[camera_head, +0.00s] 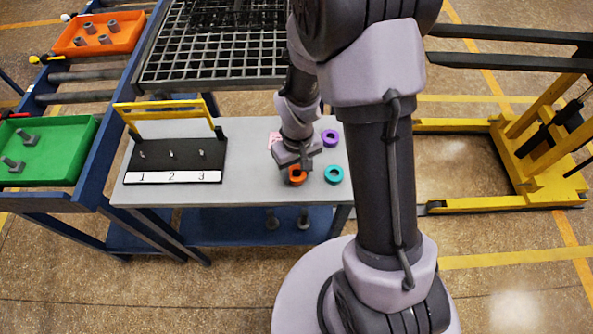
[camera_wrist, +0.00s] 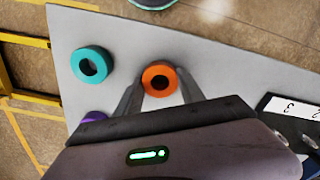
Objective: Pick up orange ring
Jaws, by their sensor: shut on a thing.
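The orange ring (camera_head: 297,176) lies on the grey table (camera_head: 245,185) near its front edge, under my gripper. In the wrist view the orange ring (camera_wrist: 159,79) sits between the two finger tips. My gripper (camera_head: 293,166) is shut on it, with one finger on each side (camera_wrist: 158,88). I cannot tell whether the ring is clear of the table top.
A teal ring (camera_head: 334,175) and a purple ring (camera_head: 330,138) lie close by on the right. A pink thing (camera_head: 275,141) is partly hidden behind my gripper. A black numbered stand (camera_head: 175,160) with pegs and a yellow handle (camera_head: 170,109) stands on the left.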

